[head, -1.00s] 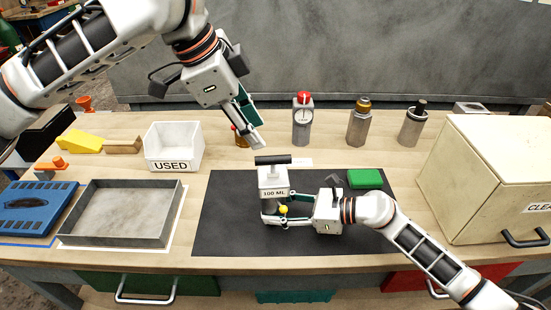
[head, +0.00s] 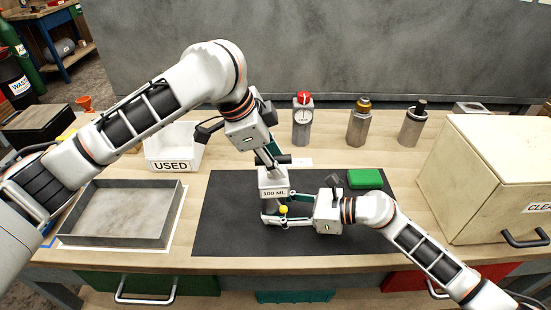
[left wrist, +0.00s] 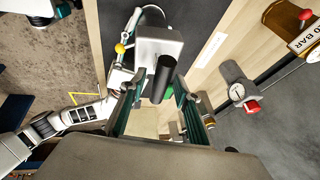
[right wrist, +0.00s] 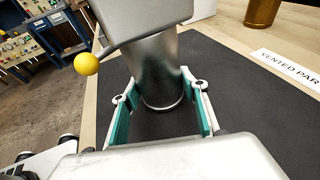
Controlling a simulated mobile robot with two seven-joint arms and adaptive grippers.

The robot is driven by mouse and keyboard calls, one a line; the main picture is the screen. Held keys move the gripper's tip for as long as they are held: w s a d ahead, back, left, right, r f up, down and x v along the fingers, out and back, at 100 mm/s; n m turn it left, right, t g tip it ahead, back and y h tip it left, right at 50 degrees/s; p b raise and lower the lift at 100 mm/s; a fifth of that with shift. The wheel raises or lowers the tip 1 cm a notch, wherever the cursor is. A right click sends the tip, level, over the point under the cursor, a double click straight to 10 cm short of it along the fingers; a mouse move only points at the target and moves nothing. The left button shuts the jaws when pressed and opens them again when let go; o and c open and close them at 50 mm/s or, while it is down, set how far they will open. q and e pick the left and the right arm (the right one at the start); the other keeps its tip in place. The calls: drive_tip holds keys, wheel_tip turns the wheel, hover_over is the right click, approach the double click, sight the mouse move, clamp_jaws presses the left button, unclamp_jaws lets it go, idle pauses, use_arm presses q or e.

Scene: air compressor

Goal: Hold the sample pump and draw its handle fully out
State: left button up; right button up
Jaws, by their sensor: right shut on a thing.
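The sample pump (head: 272,190) stands upright on the dark mat, with a white block marked "100 ML", a dark handle bar on top and a yellow ball at its side. My right gripper (head: 276,208) is shut on the pump's lower metal cylinder; the right wrist view shows a finger on each side of this cylinder (right wrist: 152,75). My left gripper (head: 268,158) is above the pump at its handle. In the left wrist view its green-padded fingers are open, apart on either side of the black handle (left wrist: 161,78). The handle sits close above the block.
A dark mat (head: 225,225) lies under the pump, with a green block (head: 365,179) on it. A gauge (head: 302,125) and two metal cylinders stand behind. The USED bin (head: 175,150) and a grey tray (head: 125,215) are left, a large cream box (head: 490,180) right.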

drive_tip(key=shift+f, duration=0.1)
use_arm(q)
clamp_jaws()
drive_tip(key=shift+r, duration=4.2)
unclamp_jaws()
